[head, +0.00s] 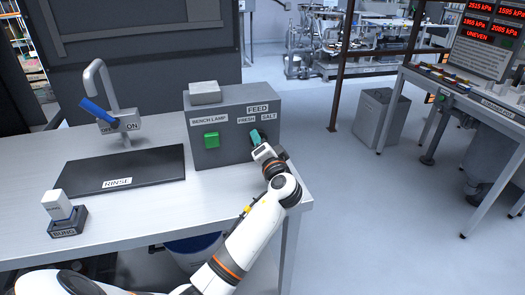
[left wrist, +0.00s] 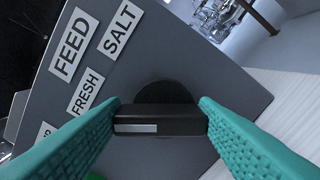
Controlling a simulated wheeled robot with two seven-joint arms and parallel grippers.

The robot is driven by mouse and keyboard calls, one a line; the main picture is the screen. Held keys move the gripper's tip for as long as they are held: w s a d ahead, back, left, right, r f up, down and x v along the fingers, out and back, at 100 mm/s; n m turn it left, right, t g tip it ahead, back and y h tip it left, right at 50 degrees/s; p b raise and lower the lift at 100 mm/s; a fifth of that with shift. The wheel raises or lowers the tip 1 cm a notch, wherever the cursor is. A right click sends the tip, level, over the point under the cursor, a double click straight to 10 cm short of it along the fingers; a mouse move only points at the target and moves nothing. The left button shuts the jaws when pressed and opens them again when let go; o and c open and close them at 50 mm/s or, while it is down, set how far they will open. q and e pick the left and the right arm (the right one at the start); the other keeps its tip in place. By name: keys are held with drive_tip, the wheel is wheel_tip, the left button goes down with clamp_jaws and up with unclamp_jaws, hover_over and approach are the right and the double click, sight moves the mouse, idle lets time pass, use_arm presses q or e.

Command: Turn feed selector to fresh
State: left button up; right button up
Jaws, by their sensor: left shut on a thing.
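The feed selector is a black knob (left wrist: 165,118) with a white mark at one end, below the FEED label (left wrist: 73,43) on a grey box (head: 230,140). In the left wrist view its white mark points to the FRESH label's (left wrist: 86,91) side, away from the SALT label (left wrist: 120,28). My left gripper (head: 258,138) is at the front of the box. In the left wrist view its teal fingers (left wrist: 162,120) are shut on the knob, one at each end. In the head view the gripper hides the knob. My right gripper is not in view.
A green bench lamp switch (head: 211,140) sits left of the selector on the same box. A tap with a blue lever (head: 97,110), a dark rinse mat (head: 120,170) and a bung block (head: 68,222) stand on the bench to the left. Open floor lies right of the bench.

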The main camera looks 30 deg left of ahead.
use_arm(q)
drive_tip(key=shift+f, duration=0.1)
idle(0.4)
drive_tip(key=o, duration=1)
drive_tip(key=shift+d, duration=0.1)
drive_tip(key=b+v, duration=0.1)
drive_tip(key=v, duration=1.1)
drive_tip(key=shift+s+b, duration=0.1)
drive_tip(key=shift+b, duration=0.25)
